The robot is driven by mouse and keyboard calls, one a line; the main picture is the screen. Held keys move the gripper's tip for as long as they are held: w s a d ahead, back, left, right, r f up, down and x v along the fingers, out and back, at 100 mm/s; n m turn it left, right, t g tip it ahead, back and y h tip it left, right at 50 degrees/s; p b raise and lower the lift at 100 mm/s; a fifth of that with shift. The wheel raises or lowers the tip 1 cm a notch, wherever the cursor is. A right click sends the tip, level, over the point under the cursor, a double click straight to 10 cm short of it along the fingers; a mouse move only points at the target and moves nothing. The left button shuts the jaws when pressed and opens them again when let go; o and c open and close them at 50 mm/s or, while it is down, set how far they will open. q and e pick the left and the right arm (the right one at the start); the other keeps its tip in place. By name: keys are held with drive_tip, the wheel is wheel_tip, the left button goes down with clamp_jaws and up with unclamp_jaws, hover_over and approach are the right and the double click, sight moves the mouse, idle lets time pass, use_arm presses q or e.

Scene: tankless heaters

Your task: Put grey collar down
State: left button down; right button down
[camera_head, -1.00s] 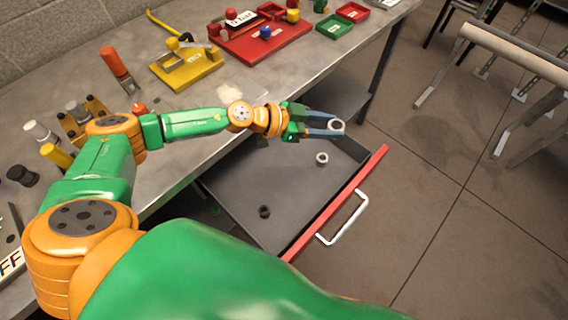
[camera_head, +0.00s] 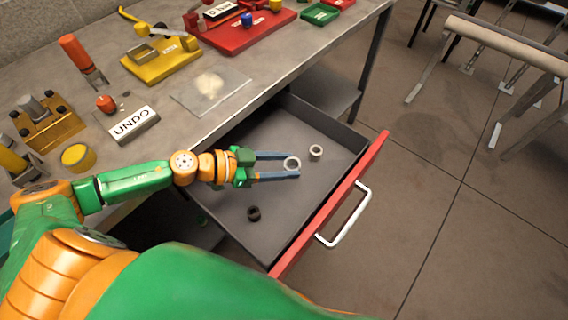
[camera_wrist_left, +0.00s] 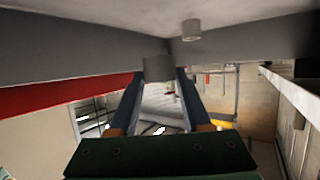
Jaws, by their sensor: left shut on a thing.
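My left gripper (camera_head: 291,166) is shut on a grey collar (camera_head: 292,161), a ring held between its fingertips over the open drawer (camera_head: 225,195). In the left wrist view the collar (camera_wrist_left: 158,68) shows between the fingertips (camera_wrist_left: 159,80). A second light ring (camera_head: 316,151) lies in the drawer just beyond the held one, apart from it; it also shows in the left wrist view (camera_wrist_left: 191,29). A dark ring (camera_head: 254,213) lies in the drawer nearer to me. The height of the held collar above the drawer floor is hard to tell. My right gripper does not show.
The drawer has a red front (camera_head: 335,200) with a white handle (camera_head: 346,216). The drawer floor around the rings is mostly clear.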

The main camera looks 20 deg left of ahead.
use_arm(q)
drive_tip(key=shift+f, duration=0.55)
drive_tip(key=shift+c, duration=1.8)
unclamp_jaws()
drive_tip(key=shift+r, duration=0.15)
